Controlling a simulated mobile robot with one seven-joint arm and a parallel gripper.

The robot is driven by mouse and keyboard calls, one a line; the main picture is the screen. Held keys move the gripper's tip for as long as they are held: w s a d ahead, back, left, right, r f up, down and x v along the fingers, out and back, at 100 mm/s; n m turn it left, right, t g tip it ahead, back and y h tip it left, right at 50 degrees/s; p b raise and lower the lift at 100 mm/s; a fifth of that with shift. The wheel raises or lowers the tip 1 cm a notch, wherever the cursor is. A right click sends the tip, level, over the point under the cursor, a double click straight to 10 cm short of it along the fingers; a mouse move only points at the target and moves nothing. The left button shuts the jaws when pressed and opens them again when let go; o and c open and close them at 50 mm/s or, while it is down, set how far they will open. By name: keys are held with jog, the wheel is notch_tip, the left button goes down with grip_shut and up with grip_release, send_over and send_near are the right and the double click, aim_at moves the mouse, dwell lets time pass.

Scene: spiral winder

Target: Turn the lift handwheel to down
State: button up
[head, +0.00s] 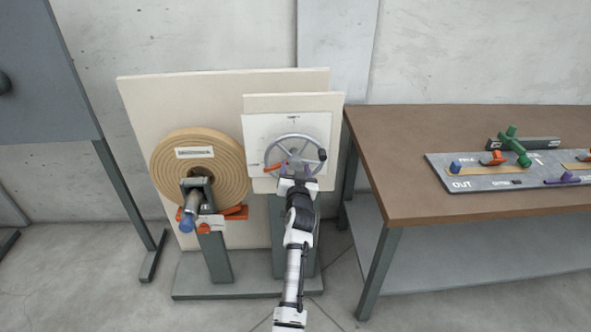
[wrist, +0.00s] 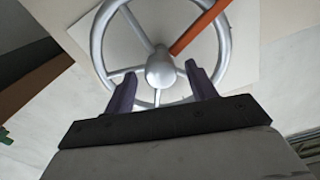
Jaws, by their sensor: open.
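The lift handwheel (head: 294,138) is a silver spoked wheel with a dark knob (head: 322,155) on its right rim. An orange pointer (head: 272,168) sticks out to its lower left, and small marks on the white plate are too small to read. In the wrist view the wheel (wrist: 160,68) fills the upper middle, and the orange pointer (wrist: 200,27) runs from the hub to the upper right. My gripper (head: 296,176) is at the wheel's lower part. In the wrist view its two dark purple fingers (wrist: 163,84) stand apart, either side of a lower part of the wheel; contact is unclear.
Left of the wheel, a large tan roll (head: 168,170) sits on a spindle with a blue-ended handle (head: 187,222). A brown-topped table (head: 410,205) stands close on the right, carrying a grey panel (head: 470,184) with coloured handles. A grey cabinet (head: 45,80) is at far left.

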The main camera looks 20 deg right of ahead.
grip_shut()
dwell(0.3)
jog(key=shift+f+n+b, duration=0.15)
jog(key=shift+n+b, duration=0.15)
jog(key=shift+b, duration=0.3)
